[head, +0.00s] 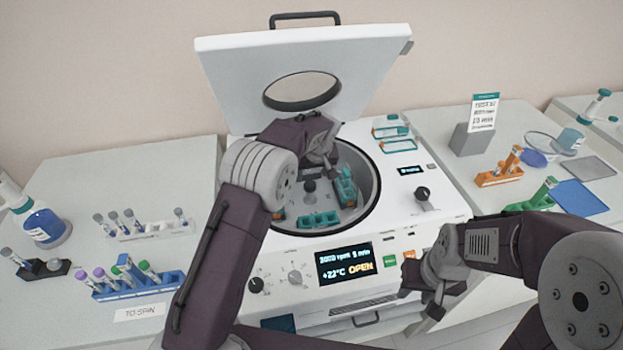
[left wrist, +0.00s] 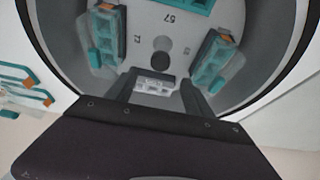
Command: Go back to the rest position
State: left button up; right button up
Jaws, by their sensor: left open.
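My left gripper (head: 325,158) is over the open bowl of the white centrifuge (head: 290,250). In the left wrist view its two dark fingers (left wrist: 160,84) are spread above the grey rotor (left wrist: 150,50). A small pale grey piece (left wrist: 154,86) shows between the fingers; I cannot tell whether they touch it. Teal buckets sit in the rotor, one on the right (head: 346,188) and one at the front (head: 320,219). My right gripper (head: 436,300) hangs in front of the centrifuge's front right edge, with nothing seen in it; its fingers are too unclear to judge.
The centrifuge lid (head: 300,70) stands raised behind my left arm. Its display (head: 345,263) reads OPEN. A blue tube rack (head: 140,286) and a clear rack (head: 150,230) stand on the left bench. Orange (head: 500,176) and green (head: 537,200) racks and a blue mat (head: 582,197) are on the right.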

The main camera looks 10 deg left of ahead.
pick_arm(q)
jog(key=shift+r, duration=0.15)
jog(key=s+a+r+n, duration=0.1)
jog(key=s+a+r, duration=0.1)
jog(key=a+r, duration=0.4)
jog(key=s+a+r, duration=0.1)
jog(key=s+a, duration=0.1)
jog(key=s, duration=0.5)
jog(key=s+f+m+g, duration=0.1)
jog(key=s+f, duration=0.2)
jog(key=s, duration=0.5)
jog(key=s+f+m+g+h, duration=0.1)
jog(key=s+f, duration=0.2)
jog(key=s, duration=0.4)
jog(key=s+f+m+g, duration=0.1)
jog(key=s+f+m, duration=0.1)
jog(key=s, duration=0.6)
jog(key=shift+s+d+f+h, duration=0.1)
jog(key=shift+s+f+h, duration=0.1)
jog(key=shift+f, duration=0.25)
jog(key=shift+s+d+f+h, duration=0.1)
jog(key=shift+s+f+h, duration=0.1)
jog(key=shift+f, duration=0.2)
jog(key=shift+w+m, duration=0.5)
jog(key=shift+w, duration=0.05)
